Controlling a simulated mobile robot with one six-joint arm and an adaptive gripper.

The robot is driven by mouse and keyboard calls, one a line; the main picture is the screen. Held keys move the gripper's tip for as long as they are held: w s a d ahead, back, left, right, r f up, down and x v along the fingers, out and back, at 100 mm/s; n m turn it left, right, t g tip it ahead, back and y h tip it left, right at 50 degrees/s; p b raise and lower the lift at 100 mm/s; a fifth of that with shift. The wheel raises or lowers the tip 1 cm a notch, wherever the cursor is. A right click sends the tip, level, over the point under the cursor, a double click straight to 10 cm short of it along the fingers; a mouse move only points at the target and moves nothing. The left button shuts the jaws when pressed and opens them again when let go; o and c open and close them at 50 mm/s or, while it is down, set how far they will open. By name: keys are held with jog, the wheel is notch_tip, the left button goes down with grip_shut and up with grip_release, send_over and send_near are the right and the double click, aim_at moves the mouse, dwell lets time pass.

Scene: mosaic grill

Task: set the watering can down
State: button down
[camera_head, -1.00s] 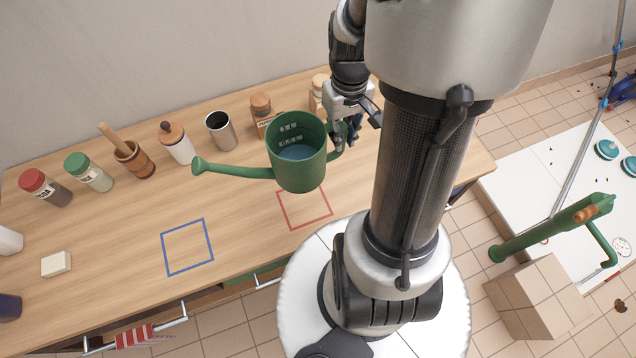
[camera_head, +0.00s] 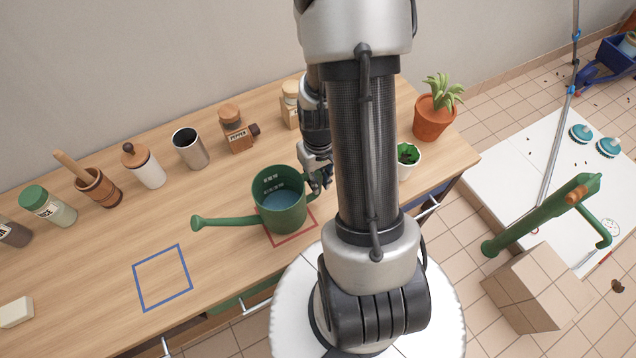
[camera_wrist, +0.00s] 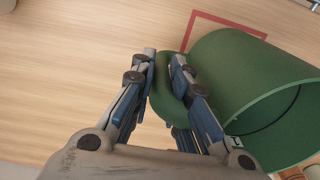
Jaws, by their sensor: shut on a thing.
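The green watering can (camera_head: 279,212) is upright at the red square outline (camera_head: 293,239) on the wooden counter, with water inside and its long spout pointing left. In the head view it covers much of the outline; I cannot tell whether its base touches the wood. My gripper (camera_head: 322,180) is at the can's right side, partly hidden by my arm. In the wrist view my gripper (camera_wrist: 165,75) is shut on the green handle of the can (camera_wrist: 255,85). A corner of the red outline (camera_wrist: 235,22) shows beyond the can.
A blue square outline (camera_head: 163,277) lies empty to the left. A small white pot (camera_head: 407,163) and a potted plant (camera_head: 434,115) stand at the right.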

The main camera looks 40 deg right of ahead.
jog(key=shift+f, duration=0.85)
jog(key=shift+f+b, duration=0.25)
jog(key=shift+b, duration=0.1)
jog(key=c, duration=1.6)
grip_release()
jog(key=shift+r, duration=0.15)
jog(key=shift+c, duration=0.2)
jog(key=shift+o, duration=0.4)
notch_tip(320, 180, up, 12)
jog(key=p, duration=0.5)
jog(key=s+a+r+n+t, duration=0.1)
jog(key=s+a+r+t, duration=0.1)
jog(key=a+r, duration=0.7)
jog(key=s+a+r+n+t, duration=0.2)
jog(key=s+a+r, duration=0.2)
jog(key=a+r, duration=0.5)
notch_tip(320, 180, up, 5)
jog(key=shift+s+f+t, duration=0.1)
jog(key=shift+s+t, duration=0.05)
jog(key=shift+t, duration=0.15)
